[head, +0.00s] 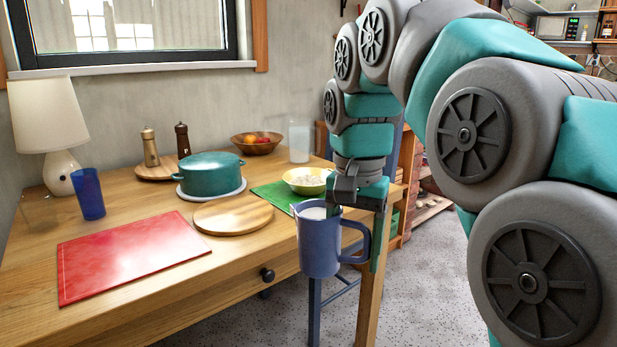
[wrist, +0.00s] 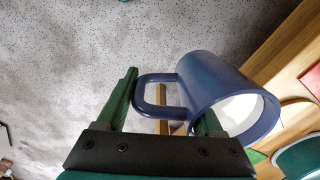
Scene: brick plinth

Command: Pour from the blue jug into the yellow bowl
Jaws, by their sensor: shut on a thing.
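The blue jug (head: 318,243) is upright in the air at the table's right front edge, with white contents showing at its mouth. My gripper (head: 358,215) is shut on the jug at its handle side. In the wrist view one finger of my gripper (wrist: 167,95) is outside the handle and the other is by the wall of the jug (wrist: 215,88).
A round wooden board (head: 233,217), a teal pot (head: 210,172) and a red mat (head: 130,255) lie left of the jug. A white glass (head: 299,142) and a fruit bowl (head: 256,147) stand behind the bowl. A blue cup (head: 88,195) stands far left.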

